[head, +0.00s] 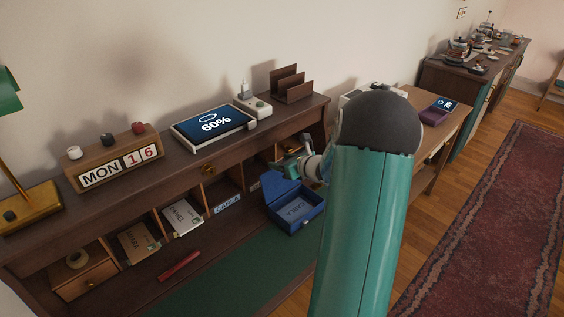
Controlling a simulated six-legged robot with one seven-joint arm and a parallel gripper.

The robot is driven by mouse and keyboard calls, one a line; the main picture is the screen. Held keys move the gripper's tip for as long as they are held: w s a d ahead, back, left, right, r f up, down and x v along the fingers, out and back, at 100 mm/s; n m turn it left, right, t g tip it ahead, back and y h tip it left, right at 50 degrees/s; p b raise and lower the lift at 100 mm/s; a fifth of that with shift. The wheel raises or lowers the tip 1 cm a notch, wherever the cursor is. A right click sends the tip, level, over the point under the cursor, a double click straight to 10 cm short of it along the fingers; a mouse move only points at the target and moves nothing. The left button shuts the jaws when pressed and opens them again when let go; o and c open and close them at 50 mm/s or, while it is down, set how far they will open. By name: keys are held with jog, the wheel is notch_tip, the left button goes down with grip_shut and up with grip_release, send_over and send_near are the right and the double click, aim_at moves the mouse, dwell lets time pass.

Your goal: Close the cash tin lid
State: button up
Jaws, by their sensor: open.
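The blue cash tin (292,222) stands on the desk near its right end. Its lid (277,189) is raised at the back left, so the tin is open and a pale label or paper shows inside. My gripper (287,168) is above and just behind the raised lid, small in this view. It is open and seems empty. I cannot tell whether it touches the lid. My green arm hides the area right of the tin.
The desk's upper shelf holds a calendar block (120,160), a tablet (213,122) and a brown rack (288,83). Pigeonholes with envelopes (182,217) lie below. A red pen-like item (179,265) is on the desktop. The green desk mat (225,285) is clear.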

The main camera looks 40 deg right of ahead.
jog(key=shift+w, duration=0.15)
grip_shut()
